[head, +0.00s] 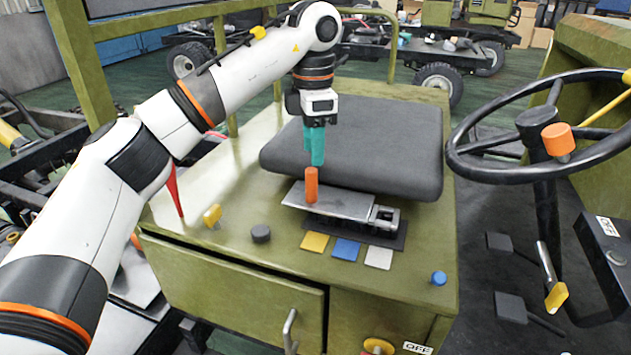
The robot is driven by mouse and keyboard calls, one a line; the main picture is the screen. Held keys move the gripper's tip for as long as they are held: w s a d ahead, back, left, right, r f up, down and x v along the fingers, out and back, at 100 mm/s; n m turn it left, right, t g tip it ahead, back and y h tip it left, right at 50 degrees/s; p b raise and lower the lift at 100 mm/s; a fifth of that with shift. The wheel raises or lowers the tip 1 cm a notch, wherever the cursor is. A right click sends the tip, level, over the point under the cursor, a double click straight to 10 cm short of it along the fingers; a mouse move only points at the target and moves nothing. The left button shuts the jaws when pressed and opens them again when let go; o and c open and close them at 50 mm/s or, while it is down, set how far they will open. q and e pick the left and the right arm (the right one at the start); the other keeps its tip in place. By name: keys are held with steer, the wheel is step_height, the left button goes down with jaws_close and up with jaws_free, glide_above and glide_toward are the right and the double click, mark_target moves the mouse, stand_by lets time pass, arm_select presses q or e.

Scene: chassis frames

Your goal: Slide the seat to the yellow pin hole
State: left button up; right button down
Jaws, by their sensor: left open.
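The black seat cushion (365,145) lies on top of an olive box (225,160). In front of it is a grey metal plate (345,204) on a dark rail mechanism (385,217). An upright orange pin (311,184) stands at the plate's left part. Yellow (314,242), blue (346,250) and white (378,257) square markers lie in a row before the mechanism. I cannot make out the pin holes. My left gripper (317,162) points down with teal fingers just above the orange pin. It is open, seen nearly edge-on, and appears empty. My right gripper is out of view.
A steering wheel (533,117) with an orange knob is at the right. A red cone-shaped lever (174,188), yellow knob (212,215), black knob (261,233) and blue knob (439,278) stand on the box top. A slightly open drawer (235,285) is below.

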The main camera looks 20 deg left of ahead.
mark_target(314, 170)
arm_select(q)
step_height(314, 170, down, 4)
steer(key=shift+s+r+p, duration=0.1)
steer(key=shift+p, duration=0.2)
steer(key=f, duration=0.4)
steer(key=shift+w+p, duration=0.2)
steer(key=shift+p, duration=0.15)
steer(key=shift+s+f, duration=0.1)
steer(key=shift+f, duration=0.45)
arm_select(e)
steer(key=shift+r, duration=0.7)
arm_select(q)
steer(key=shift+f, duration=0.1)
jaws_close()
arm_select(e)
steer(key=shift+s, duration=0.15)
